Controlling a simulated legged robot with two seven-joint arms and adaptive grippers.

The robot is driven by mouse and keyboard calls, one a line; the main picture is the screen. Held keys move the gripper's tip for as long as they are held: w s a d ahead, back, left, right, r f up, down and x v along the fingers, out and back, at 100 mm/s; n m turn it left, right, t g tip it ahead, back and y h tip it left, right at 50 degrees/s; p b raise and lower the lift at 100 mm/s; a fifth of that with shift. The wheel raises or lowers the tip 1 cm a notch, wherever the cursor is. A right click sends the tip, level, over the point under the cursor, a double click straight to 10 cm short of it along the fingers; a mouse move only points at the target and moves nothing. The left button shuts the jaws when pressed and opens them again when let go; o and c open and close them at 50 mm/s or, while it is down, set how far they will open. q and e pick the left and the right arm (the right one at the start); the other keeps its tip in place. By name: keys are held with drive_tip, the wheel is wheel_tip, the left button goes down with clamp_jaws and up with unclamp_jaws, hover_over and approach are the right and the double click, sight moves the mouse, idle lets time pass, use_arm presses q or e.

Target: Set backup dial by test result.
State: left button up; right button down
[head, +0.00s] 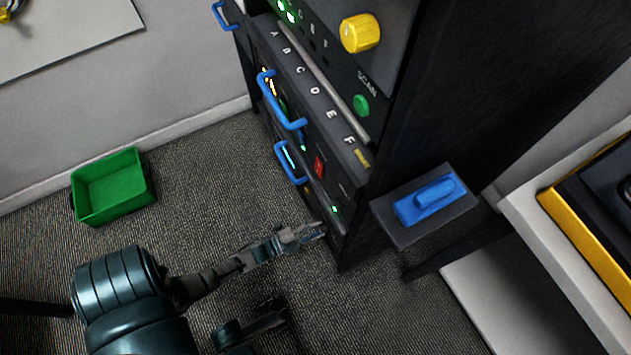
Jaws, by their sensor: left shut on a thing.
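The tall black rack (388,120) stands right of centre in the head view. A yellow dial (360,33) sits on its upper front; I cannot read its setting. My left gripper (318,231) is at the lower front of the rack, well below the dial. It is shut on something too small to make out. My right gripper is not in view.
Blue handles (291,163) stick out from the rack's front. A green bin (113,187) stands on the carpet at left. A dark shelf (390,209) with a blue block (430,200) juts out at right. A white table with a yellow-edged tray (590,235) is further right.

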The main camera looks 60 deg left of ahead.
use_arm(q)
drive_tip(key=shift+d+f, duration=0.1)
drive_tip(key=shift+d, duration=0.05)
drive_tip(key=o, duration=1.2)
drive_tip(key=shift+c, duration=0.2)
drive_tip(key=shift+s, duration=0.2)
drive_tip(key=s+a, duration=0.1)
drive_tip(key=s, duration=1)
drive_tip(key=shift+s+a+r, duration=0.25)
